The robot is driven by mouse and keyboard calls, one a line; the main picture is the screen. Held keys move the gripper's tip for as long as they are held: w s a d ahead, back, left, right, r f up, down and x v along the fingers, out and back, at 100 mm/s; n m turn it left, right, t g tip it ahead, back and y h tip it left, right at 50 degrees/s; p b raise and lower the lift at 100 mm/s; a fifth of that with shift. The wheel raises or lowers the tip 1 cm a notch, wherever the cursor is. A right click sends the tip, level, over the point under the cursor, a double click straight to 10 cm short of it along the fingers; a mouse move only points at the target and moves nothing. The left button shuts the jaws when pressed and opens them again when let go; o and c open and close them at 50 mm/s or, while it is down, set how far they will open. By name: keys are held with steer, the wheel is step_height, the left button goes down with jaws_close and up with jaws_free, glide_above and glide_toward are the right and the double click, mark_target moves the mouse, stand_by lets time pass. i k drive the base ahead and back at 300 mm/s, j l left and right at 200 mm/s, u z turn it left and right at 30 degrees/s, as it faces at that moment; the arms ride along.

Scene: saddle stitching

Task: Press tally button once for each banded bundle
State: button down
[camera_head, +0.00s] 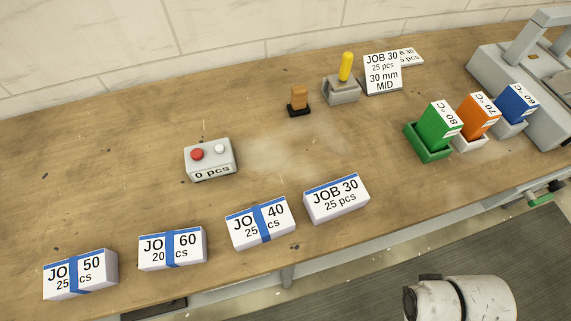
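The tally box (210,160) is grey and stands on the bench left of the middle. It has a red button (197,154) on its left, a white button (220,149) on its right, and a label reading "0 pcs". Along the front edge lie bundles with blue bands: JOB 50 (80,275), JOB 60 (173,249) and JOB 40 (260,223). The JOB 30 bundle (337,198), 25 pcs, lies right of them with no band across its label. My gripper is not in view. A white rounded arm part of mine shows at the bottom right.
A yellow-handled device (343,82), an orange-topped black-based piece (299,101) and a JOB 30 card (382,74) stand at the back. Green (434,132), orange (478,116) and blue (516,104) blocks sit in holders at right, near a grey machine (500,70). Bench around the tally box is clear.

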mark_target(196, 155)
steer(key=u, duration=1.15)
